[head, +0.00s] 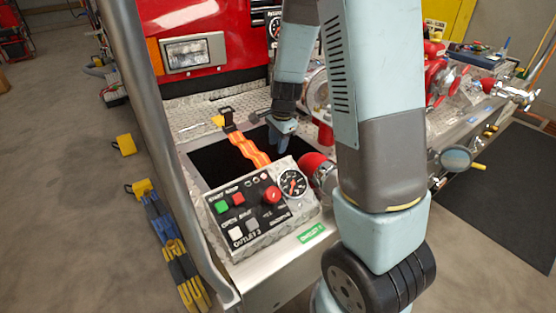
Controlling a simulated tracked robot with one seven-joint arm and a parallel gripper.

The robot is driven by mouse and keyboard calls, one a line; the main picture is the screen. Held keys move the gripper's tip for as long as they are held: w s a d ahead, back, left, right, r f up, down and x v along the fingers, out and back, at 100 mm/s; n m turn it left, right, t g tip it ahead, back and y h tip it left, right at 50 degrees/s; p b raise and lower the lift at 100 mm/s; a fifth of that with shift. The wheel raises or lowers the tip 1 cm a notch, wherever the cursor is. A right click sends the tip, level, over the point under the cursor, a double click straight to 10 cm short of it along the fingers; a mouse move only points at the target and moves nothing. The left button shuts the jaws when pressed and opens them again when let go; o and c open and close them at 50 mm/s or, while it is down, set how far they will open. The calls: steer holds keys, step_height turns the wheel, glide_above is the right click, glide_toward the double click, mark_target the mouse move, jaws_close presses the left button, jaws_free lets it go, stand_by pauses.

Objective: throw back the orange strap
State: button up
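The orange strap (248,150) stretches over the left part of a dark, open well (211,163) in the metal deck. Its far end meets a black buckle or handle (227,117) at the well's far edge. Its near end reaches the back of the control panel. My gripper (281,140) points down over the well, to the right of the strap and apart from it in the picture. The fingers are small and dark here, so their opening is unclear. I see nothing clearly held.
A control panel (260,213) with buttons and a gauge (293,183) stands in front of the well. A grey post (146,130) rises at left. Red fittings (317,167) crowd the right side. Yellow-blue straps (170,240) lie on the floor.

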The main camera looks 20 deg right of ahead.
steer(key=f, duration=0.2)
steer(key=w+f, duration=0.1)
steer(key=f, duration=0.5)
steer(key=shift+w+a+f, duration=0.2)
steer(key=shift+w+a, duration=0.05)
jaws_close()
steer(key=shift+w+a+r, duration=0.1)
steer(key=shift+w+r, duration=0.05)
stand_by(1.0)
